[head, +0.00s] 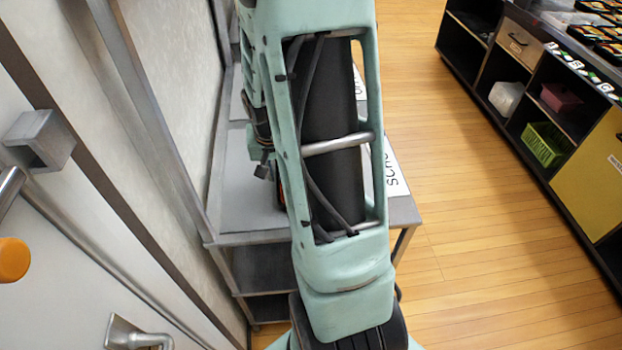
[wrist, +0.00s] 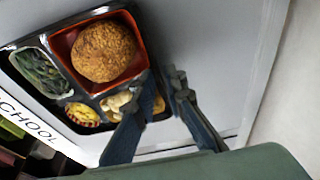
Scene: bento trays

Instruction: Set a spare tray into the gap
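In the wrist view a black bento tray (wrist: 94,100) lies on a grey surface. It holds a round brown patty in a red compartment, dark greens, something yellow and pale pieces. My gripper (wrist: 161,80) is at the tray's right edge, one finger over the tray's inside and the other outside it. The fingertips are close together with the rim near or between them; I cannot tell if they press on it. In the head view my arm hides the gripper and most of this tray. No gap between trays is clearly visible.
A grey table (head: 240,190) with lower shelves stands by the left wall. A white SCHOOL card (wrist: 28,120) lies beside the tray. A shelf unit (head: 530,85) at the right carries several filled trays (head: 596,36) on top and a green basket (head: 545,144) below. Open wooden floor lies between.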

